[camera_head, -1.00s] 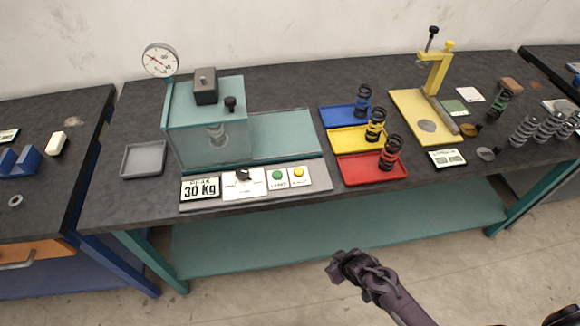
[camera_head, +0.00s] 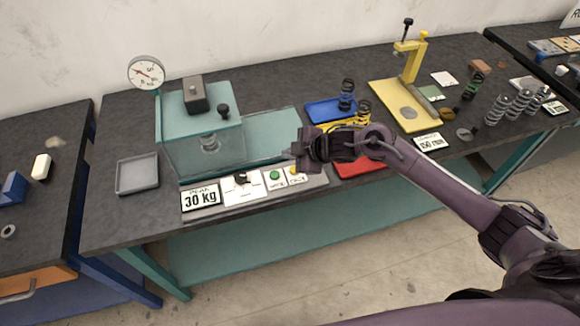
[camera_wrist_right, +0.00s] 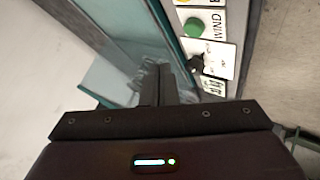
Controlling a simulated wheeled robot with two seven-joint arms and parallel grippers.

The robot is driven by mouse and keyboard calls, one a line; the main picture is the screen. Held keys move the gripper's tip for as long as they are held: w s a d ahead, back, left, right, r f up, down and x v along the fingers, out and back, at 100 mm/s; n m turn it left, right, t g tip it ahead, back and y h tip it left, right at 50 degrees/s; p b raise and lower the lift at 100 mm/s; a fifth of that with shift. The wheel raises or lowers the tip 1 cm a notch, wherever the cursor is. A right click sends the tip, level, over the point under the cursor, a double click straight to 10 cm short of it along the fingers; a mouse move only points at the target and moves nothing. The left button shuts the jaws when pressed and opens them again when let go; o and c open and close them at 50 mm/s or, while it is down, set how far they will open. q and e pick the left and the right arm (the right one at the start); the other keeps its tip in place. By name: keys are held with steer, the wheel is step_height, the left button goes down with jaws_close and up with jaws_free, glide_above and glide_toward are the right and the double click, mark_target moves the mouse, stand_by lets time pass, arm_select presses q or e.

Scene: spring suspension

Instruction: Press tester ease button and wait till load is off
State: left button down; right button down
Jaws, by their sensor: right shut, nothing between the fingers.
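The teal spring tester (camera_head: 185,150) stands on the dark bench with a spring (camera_head: 209,142) behind its clear guard. Its round dial gauge (camera_head: 146,73) shows a needle off to the upper left. The front panel has a "30 kg" peak display (camera_head: 201,197), a black knob (camera_head: 241,178), a green button (camera_head: 274,176) and the yellow ease button (camera_head: 295,171). My right gripper (camera_head: 290,153) is shut and empty, just above and behind the yellow button, apart from it as far as I can tell. The green button, labelled WIND, also shows in the right wrist view (camera_wrist_right: 194,27). My left gripper is out of view.
A blue tray (camera_head: 320,111) with a spring, a yellow tray and a red tray (camera_head: 350,168) lie right of the tester, partly hidden by my right arm. A yellow press (camera_head: 405,90) stands farther right. An empty grey tray (camera_head: 137,174) lies left.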

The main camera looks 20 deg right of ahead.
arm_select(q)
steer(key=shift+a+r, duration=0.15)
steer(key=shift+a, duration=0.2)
arm_select(e)
steer(key=shift+n+g, duration=0.4)
steer(key=shift+n, duration=0.4)
steer(key=d+r, duration=0.1)
steer(key=w+d+r, duration=0.1)
steer(key=d+r, duration=0.1)
steer(key=shift+r, duration=0.1)
